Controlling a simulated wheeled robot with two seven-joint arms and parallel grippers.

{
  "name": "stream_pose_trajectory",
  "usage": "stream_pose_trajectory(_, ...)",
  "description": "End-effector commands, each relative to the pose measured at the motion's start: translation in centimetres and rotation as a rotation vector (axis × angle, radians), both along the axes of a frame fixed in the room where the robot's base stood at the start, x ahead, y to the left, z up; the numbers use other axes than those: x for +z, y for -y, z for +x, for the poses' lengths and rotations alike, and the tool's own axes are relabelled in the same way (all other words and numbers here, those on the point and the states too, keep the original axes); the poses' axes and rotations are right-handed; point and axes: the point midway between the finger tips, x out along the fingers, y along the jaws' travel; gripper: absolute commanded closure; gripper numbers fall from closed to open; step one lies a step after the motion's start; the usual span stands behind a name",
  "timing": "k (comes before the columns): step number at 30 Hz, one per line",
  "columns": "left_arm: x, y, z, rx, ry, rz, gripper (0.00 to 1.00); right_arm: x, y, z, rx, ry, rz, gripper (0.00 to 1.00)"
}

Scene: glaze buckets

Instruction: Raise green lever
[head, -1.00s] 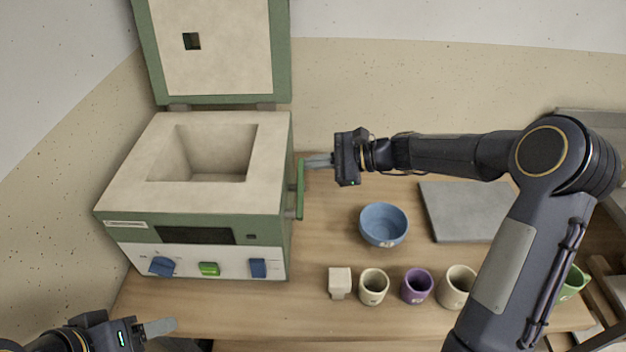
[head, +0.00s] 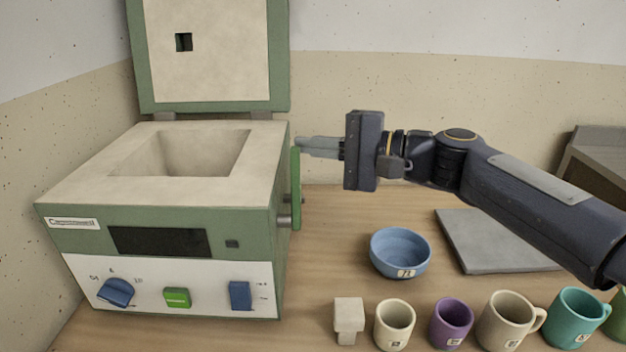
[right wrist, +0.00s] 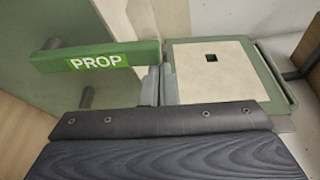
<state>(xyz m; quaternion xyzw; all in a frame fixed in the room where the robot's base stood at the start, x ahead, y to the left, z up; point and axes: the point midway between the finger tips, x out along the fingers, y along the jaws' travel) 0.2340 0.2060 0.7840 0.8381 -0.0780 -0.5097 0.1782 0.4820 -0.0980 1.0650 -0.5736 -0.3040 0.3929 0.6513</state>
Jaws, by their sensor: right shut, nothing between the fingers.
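The green lever (head: 296,190) is an upright bar on the right side of the kiln (head: 160,225), held off the wall by metal posts. In the right wrist view the lever (right wrist: 50,60) bears a "PROP" label. My right gripper (head: 301,147) is shut and empty, with its fingers pointing left at the lever's upper end. In the right wrist view the right gripper's fingertips (right wrist: 159,72) are close beside the lever's end; I cannot tell whether they touch. The kiln lid (head: 210,55) stands open. My left gripper is out of view.
A blue bowl (head: 400,253) and a grey slab (head: 490,240) lie right of the kiln. A cream block (head: 348,318), a cream cup (head: 394,325), a purple cup (head: 452,322) and mugs line the front. Bare wooden table (head: 330,235) lies beside the lever.

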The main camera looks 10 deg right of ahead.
Motion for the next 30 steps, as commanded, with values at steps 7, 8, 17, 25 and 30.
stream_pose_trajectory(7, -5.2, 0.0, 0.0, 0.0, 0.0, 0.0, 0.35, -0.2, -0.4, -2.0, 0.001, 0.17, -0.033, 1.0)
stream_pose_trajectory(8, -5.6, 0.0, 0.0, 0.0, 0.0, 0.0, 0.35, -0.1, -0.5, -2.2, 0.001, 0.186, -0.037, 1.0)
stream_pose_trajectory(17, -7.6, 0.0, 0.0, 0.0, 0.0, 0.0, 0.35, 0.4, -0.7, -3.3, 0.0, 0.282, -0.057, 1.0)
stream_pose_trajectory(25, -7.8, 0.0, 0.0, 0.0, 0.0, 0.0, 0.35, 0.7, -0.8, -3.6, 0.002, 0.3, -0.062, 1.0)
stream_pose_trajectory(30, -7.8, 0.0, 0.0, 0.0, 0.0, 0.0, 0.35, 0.7, -0.8, -3.7, 0.004, 0.301, -0.062, 1.0)
